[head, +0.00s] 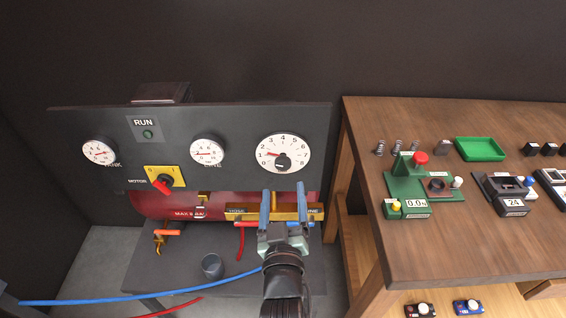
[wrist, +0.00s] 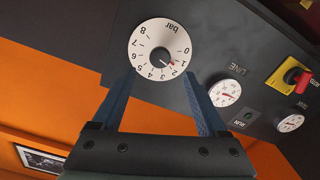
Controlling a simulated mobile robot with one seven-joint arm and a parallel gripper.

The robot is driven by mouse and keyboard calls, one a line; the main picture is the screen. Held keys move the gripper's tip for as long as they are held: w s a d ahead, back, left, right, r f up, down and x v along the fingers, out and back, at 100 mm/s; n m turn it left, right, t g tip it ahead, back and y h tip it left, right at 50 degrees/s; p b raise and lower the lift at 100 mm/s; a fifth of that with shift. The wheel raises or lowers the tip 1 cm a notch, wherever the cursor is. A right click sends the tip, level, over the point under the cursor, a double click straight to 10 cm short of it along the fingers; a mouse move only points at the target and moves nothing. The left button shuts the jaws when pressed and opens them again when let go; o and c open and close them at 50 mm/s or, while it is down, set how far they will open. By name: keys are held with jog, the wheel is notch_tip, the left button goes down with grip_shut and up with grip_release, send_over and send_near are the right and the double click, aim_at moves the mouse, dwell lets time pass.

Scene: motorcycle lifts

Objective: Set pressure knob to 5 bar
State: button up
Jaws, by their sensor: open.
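The pressure knob (head: 282,161) is a small dark knob at the middle of a white round dial marked 0 to 8 on the panel's right side. In the wrist view the knob (wrist: 159,56) and its bar scale appear upside down. Its red pointer (wrist: 171,63) lies low on the scale, at about 1 to 2. My gripper (head: 283,188) is open, with two blue fingers below the dial in the head view. In the wrist view the fingertips (wrist: 160,73) reach the dial's lower edge on either side; nothing is between them. Contact cannot be told.
The dark panel (head: 230,125) also carries a line gauge (head: 207,149), a tank gauge (head: 99,151), a green run lamp (head: 148,134) and a yellow-backed red motor switch (head: 161,187). A red tank (head: 155,203) is below. A wooden bench (head: 480,245) with several devices stands right.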

aim_at(283, 166)
jog(key=shift+w+b, duration=0.9)
jog(key=shift+w, duration=3)
grip_shut()
